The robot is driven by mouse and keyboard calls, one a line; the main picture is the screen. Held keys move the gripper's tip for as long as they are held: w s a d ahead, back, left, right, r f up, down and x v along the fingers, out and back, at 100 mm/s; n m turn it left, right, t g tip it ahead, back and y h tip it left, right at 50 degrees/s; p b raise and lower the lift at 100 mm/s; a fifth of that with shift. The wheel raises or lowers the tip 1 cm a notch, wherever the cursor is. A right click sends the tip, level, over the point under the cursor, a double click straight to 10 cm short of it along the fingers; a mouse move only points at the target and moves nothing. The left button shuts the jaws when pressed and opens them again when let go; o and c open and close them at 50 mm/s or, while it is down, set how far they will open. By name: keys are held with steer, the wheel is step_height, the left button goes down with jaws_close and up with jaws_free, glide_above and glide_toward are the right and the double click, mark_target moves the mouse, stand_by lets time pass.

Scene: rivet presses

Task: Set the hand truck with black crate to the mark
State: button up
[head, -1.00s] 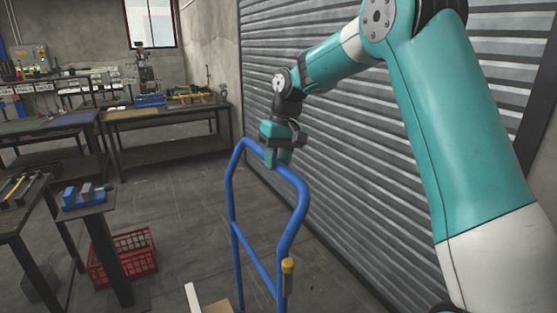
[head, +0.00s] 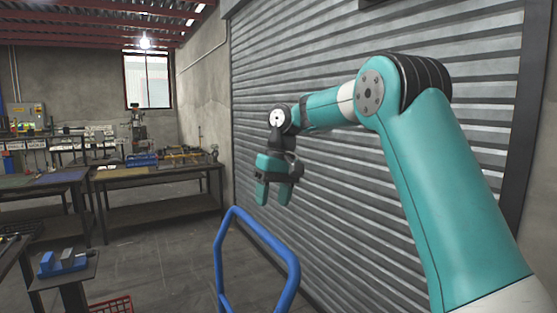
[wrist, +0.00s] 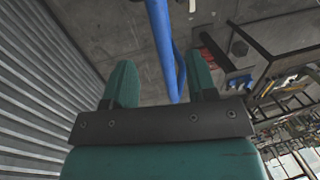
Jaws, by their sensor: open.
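The blue tubular handle of the hand truck (head: 258,228) stands upright in the lower middle of the head view. Its lower part is cut off by the frame, and no black crate shows. My gripper (head: 272,196) is open and empty, pointing down above the handle's top bar and apart from it. In the wrist view, the blue handle tube (wrist: 163,45) runs down the picture and shows between the two spread fingers of my gripper (wrist: 163,85). The mark is not in view.
A corrugated shutter (head: 330,190) runs along the right. Workbenches (head: 155,172) stand at the back left. A small stand with a blue vise (head: 62,262) is at the lower left, with a red crate (head: 112,304) beside it. Grey floor is open between benches and handle.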

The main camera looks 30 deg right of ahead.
step_height(320, 180, up, 9)
steer(key=d+p, duration=0.1)
steer(key=p, duration=0.4)
steer(key=shift+d+f+p, duration=0.15)
steer(key=shift+d+p, duration=0.25)
steer(key=s+a+f+n+y+b, duration=0.15)
steer(key=s+a+f+b, duration=0.25)
steer(key=s+a, duration=0.4)
steer(key=s+a+f+n+b, duration=0.3)
steer(key=s+a+f, duration=0.1)
steer(key=s+a, duration=0.4)
steer(key=s+a+f+n+b, duration=0.1)
steer(key=s+a+f+b, duration=0.1)
steer(key=s+f, duration=0.3)
steer(key=s+a+f+n+b, duration=0.2)
steer(key=s+f, duration=0.3)
steer(key=s, duration=0.5)
steer(key=shift+s+a+f, duration=0.2)
steer(key=shift+a+f, duration=0.2)
steer(key=shift+y, duration=0.25)
